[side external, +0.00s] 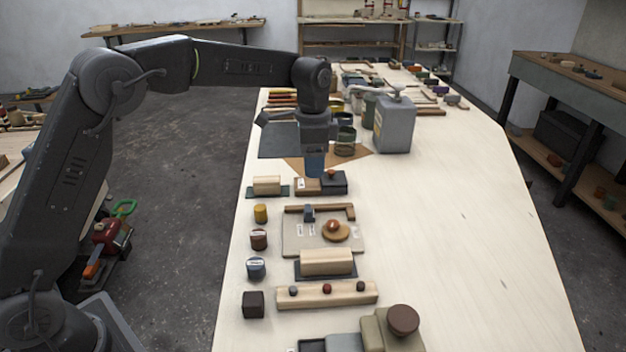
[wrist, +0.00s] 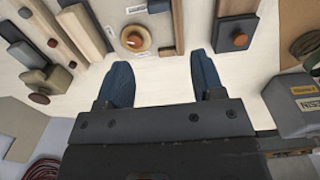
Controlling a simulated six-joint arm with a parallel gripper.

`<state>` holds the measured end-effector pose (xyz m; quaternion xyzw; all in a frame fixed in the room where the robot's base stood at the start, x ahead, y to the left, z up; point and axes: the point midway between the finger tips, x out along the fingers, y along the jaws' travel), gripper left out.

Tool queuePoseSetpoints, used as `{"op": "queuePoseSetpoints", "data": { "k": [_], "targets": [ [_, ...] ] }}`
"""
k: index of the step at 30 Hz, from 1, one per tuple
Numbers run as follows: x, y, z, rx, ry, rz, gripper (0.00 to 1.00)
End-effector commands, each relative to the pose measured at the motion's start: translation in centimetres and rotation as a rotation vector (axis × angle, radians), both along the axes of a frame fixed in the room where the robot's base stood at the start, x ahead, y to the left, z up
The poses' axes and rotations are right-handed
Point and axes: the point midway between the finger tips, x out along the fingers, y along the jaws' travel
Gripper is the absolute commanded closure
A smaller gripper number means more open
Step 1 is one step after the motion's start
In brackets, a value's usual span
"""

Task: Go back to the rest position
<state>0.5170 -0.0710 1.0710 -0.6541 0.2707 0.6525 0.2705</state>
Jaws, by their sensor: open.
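My gripper (side external: 314,163) hangs over the far half of the long plywood work surface (side external: 450,230), pointing down. In the wrist view its two blue fingers (wrist: 160,80) stand apart with bare pale surface between them, so it is open and empty. In the side view its fingertips show just behind a dark block with a round brown knob (side external: 332,180). That block also shows beyond the right finger in the wrist view (wrist: 237,35). I cannot tell the exact height of the fingertips above the surface.
A pale board with a round knob piece (side external: 340,233), wooden blocks (side external: 326,263) and small jars (side external: 256,268) lie nearer. The right part of the surface is clear.

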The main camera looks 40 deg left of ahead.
Motion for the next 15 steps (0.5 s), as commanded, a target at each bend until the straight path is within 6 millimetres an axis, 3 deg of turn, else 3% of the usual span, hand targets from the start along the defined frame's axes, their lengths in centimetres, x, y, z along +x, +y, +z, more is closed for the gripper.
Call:
{"op": "queuePoseSetpoints", "data": {
  "k": [6, 15],
  "targets": [
    [0.0, 0.0, 1.7, 0.000, -0.001, 0.000, 0.38],
    [0.0, 0.0, 1.8, -0.001, -0.001, 0.000, 0.38]
  ]
}}
